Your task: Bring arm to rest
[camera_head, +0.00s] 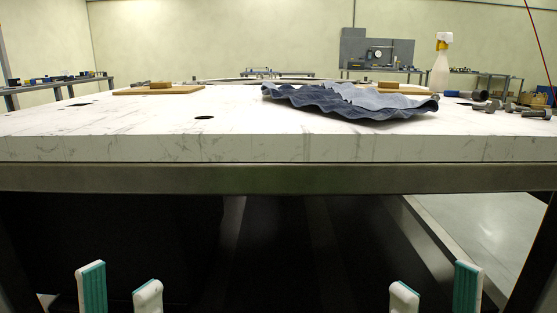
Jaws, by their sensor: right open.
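My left gripper (120,290) is at the bottom left of the head view, below the front edge of the table. Its two white fingers, one with a teal pad, stand apart with nothing between them. My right gripper (435,290) is at the bottom right, also below the table edge. Its fingers are apart and empty. Both grippers point upward in the picture and are clear of everything on the table. The arms behind the fingers are out of view.
The white, marble-patterned table (120,150) spans the view. A crumpled blue-grey cloth (345,100) lies right of centre. A spray bottle (440,70), bolts (488,106) and a dark blue cylinder (466,95) are at the right. A wooden board (135,92) lies at left. The table's left front is mostly clear.

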